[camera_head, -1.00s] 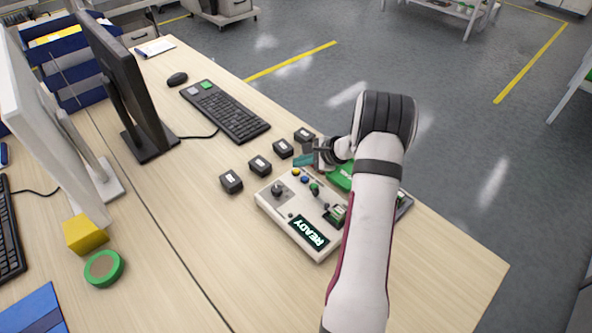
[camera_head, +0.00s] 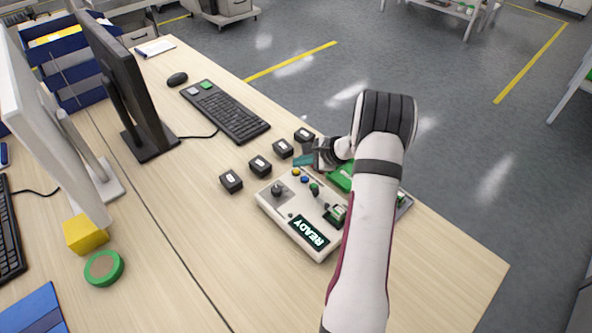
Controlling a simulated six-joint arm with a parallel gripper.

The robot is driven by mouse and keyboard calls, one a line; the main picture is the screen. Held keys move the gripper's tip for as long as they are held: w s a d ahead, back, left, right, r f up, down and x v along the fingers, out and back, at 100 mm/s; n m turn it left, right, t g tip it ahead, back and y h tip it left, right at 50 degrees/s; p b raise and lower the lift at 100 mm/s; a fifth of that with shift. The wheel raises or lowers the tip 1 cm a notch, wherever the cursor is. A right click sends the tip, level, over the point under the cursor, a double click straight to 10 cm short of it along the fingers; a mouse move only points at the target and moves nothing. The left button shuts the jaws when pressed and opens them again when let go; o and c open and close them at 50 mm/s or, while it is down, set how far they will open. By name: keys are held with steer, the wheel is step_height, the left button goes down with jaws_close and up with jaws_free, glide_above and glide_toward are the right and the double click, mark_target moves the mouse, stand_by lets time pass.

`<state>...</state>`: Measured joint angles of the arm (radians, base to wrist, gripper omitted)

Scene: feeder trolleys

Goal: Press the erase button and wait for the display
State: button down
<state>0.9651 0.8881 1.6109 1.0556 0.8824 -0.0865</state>
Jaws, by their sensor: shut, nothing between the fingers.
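A light-grey control box (camera_head: 283,232) lies on the wooden desk. Its lit display (camera_head: 309,233) reads READY in green letters. A yellow button (camera_head: 296,172), a blue button (camera_head: 304,179) and a green button (camera_head: 314,189) sit along its far part, beside a dark knob (camera_head: 278,188). I cannot read which button is the erase button. My gripper (camera_head: 300,161) is shut and empty, just above the far edge of the box near the yellow button. Whether it touches anything is not clear. My arm hides the right side of the box.
Several small black blocks (camera_head: 260,166) stand in a row behind the box. A green item (camera_head: 340,177) lies partly behind my arm. A keyboard (camera_head: 225,112) and a monitor (camera_head: 122,80) are further left. The desk in front of the box is clear.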

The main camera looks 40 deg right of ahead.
steer(key=shift+f, duration=0.15)
steer(key=shift+f, duration=0.3)
steer(key=shift+f, duration=0.4)
stand_by(0.5)
steer(key=shift+r, duration=0.85)
steer(key=shift+r, duration=2.5)
stand_by(3.3)
